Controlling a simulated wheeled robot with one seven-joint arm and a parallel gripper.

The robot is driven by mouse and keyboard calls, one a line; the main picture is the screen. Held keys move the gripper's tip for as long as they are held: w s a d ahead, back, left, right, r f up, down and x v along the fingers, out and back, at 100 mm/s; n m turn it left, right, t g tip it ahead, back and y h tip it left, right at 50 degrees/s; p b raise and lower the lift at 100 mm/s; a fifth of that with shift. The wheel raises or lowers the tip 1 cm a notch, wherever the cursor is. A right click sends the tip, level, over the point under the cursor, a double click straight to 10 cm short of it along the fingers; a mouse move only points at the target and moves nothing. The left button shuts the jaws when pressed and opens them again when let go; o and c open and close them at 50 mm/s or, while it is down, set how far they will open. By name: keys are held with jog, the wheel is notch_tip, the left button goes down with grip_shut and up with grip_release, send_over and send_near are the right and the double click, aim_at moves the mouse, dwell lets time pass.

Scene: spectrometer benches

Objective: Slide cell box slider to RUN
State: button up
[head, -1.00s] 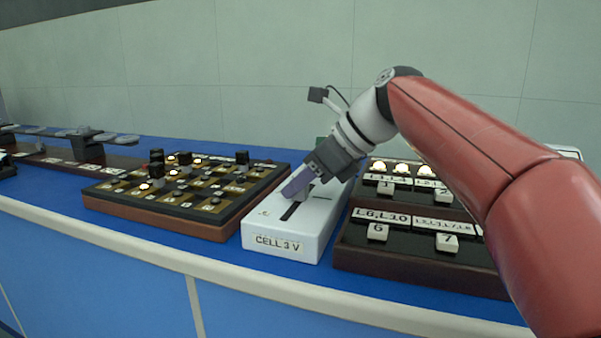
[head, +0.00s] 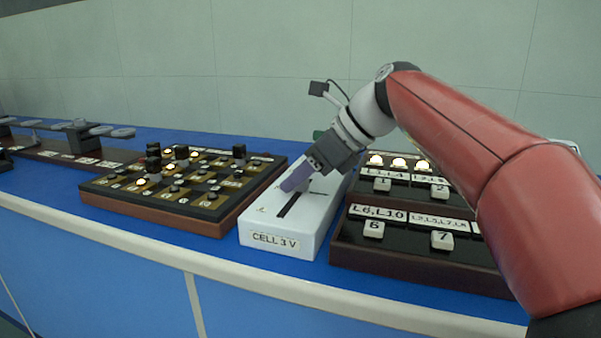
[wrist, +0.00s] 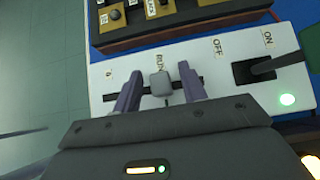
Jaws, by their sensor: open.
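The cell box (head: 262,228) is a white box labelled CELL 3 V, and it also shows in the wrist view (wrist: 125,68). A 0 label (wrist: 108,73) marks the slot's left end. My gripper (wrist: 160,70) is open, one finger on each side of the knob, with gaps visible between knob and fingers. In the head view my gripper (head: 295,182) is low over the box and hides the knob.
The same box has a black OFF/ON switch (wrist: 255,70) and a lit green lamp (wrist: 287,99). A board with several black pegs (head: 180,185) stands close on its left. A dark box with numbered keys (head: 405,258) stands close on its right. Blue bench top shows narrowly between them.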

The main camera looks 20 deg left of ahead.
jog(key=p+v, duration=0.1)
jog(key=v, duration=0.6)
jog(key=shift+d+r, duration=0.3)
jog(key=shift+s, duration=0.1)
